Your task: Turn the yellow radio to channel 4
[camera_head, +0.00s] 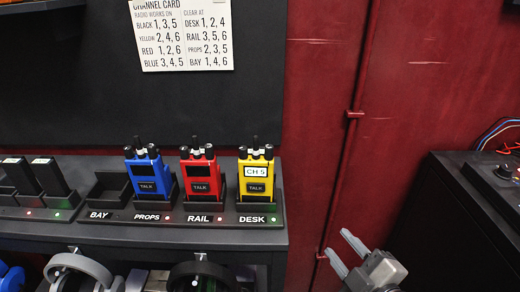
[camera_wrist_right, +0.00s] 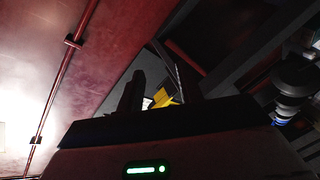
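The yellow radio (camera_head: 257,176) stands upright in the DESK slot of the charging dock (camera_head: 120,214). Its small screen reads CH 5, and dark knobs and an antenna sit on top. My right gripper (camera_head: 341,250) is open and empty, to the right of and below the yellow radio, apart from it. In the right wrist view my gripper's dark fingers (camera_wrist_right: 160,95) frame a small patch of yellow, probably the yellow radio (camera_wrist_right: 163,99). My left gripper is not in view.
A red radio (camera_head: 201,175) stands in RAIL and a blue radio (camera_head: 148,176) in PROPS, both with dark screens. The BAY slot (camera_head: 109,188) is empty. A channel card (camera_head: 182,35) lists yellow 2, 4, 6 and desk 1, 2, 4. A dark case (camera_head: 440,225) stands at right.

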